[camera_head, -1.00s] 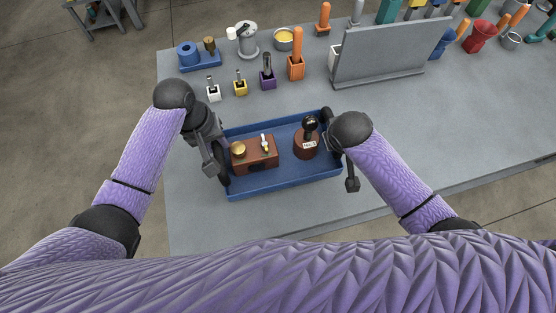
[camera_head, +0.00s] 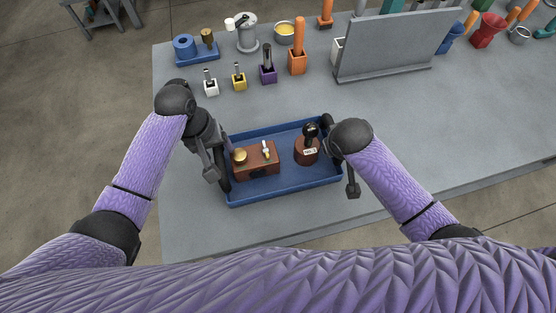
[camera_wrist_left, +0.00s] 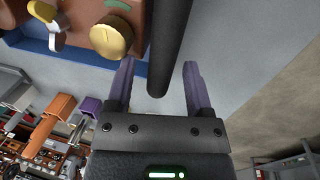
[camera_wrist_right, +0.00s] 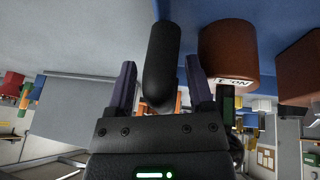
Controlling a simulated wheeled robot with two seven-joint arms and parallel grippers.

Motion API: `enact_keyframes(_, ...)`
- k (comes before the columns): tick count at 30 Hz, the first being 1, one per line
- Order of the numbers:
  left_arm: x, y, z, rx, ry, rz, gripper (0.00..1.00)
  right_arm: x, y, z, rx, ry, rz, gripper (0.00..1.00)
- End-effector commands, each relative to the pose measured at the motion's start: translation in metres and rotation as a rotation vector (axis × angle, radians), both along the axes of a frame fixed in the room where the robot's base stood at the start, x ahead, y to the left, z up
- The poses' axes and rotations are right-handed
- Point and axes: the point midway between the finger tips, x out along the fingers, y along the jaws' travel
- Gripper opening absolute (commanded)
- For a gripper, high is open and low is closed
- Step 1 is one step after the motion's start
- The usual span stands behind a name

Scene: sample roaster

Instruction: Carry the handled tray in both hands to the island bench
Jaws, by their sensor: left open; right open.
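The blue handled tray (camera_head: 290,190) sits at the front of the grey bench. It holds a brown box (camera_head: 262,168) with a gold knob and a small lever, and a round brown block (camera_head: 306,152) with a black knob and white label. My left gripper (camera_head: 218,176) is at the tray's left end. In the left wrist view its open fingers (camera_wrist_left: 156,76) stand either side of a black handle (camera_wrist_left: 168,50). My right gripper (camera_head: 338,150) is at the right end. In the right wrist view its open fingers (camera_wrist_right: 161,72) straddle the other black handle (camera_wrist_right: 162,50).
On the grey bench (camera_head: 400,125), behind the tray, stand small white (camera_head: 210,86), yellow (camera_head: 239,80), purple (camera_head: 267,72) and orange (camera_head: 297,60) holders. A blue rack (camera_head: 197,55) and a grey upright panel (camera_head: 395,45) are farther back. Bench right of the tray is clear.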

Motion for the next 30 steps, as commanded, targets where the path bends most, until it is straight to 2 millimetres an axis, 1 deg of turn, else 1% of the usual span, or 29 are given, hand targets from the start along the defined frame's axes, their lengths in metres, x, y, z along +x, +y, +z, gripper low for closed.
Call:
enact_keyframes(2,0.0,0.0,0.0,-0.001,0.0,0.0,0.67,0.0,0.0,0.0,0.0,0.0,0.0,0.67)
enact_keyframes(5,0.001,0.002,0.01,-0.002,-0.002,0.0,0.67,0.0,0.0,0.0,0.0,0.0,0.0,0.67)
enact_keyframes(8,0.001,0.007,0.035,-0.001,-0.007,-0.001,0.67,0.0,0.0,0.0,0.0,0.0,0.0,0.67)
enact_keyframes(12,-0.001,0.015,0.075,0.0,-0.006,-0.001,0.67,0.0,0.0,0.0,0.0,0.0,0.0,0.67)
enact_keyframes(15,-0.001,0.019,0.097,0.0,-0.005,0.0,0.67,0.0,0.0,0.0,0.0,0.0,0.0,0.67)
enact_keyframes(18,-0.002,0.022,0.111,0.0,-0.002,-0.001,0.67,0.0,0.0,0.0,0.0,0.0,0.0,0.67)
enact_keyframes(20,-0.002,0.023,0.116,0.0,-0.002,0.0,0.67,0.0,0.0,0.001,0.001,-0.001,0.001,0.67)
enact_keyframes(23,-0.003,0.023,0.118,0.0,0.001,0.0,0.67,-0.004,0.002,0.012,0.002,-0.003,0.002,0.67)
enact_keyframes(26,-0.003,0.023,0.118,0.0,0.001,0.0,0.67,-0.014,0.005,0.035,0.003,-0.005,0.004,0.67)
enact_keyframes(27,-0.003,0.023,0.118,0.0,0.001,0.0,0.67,-0.019,0.006,0.046,0.003,-0.006,0.003,0.67)
enact_keyframes(30,-0.003,0.023,0.118,0.0,0.001,0.0,0.67,-0.03,0.01,0.072,0.002,-0.005,0.003,0.67)
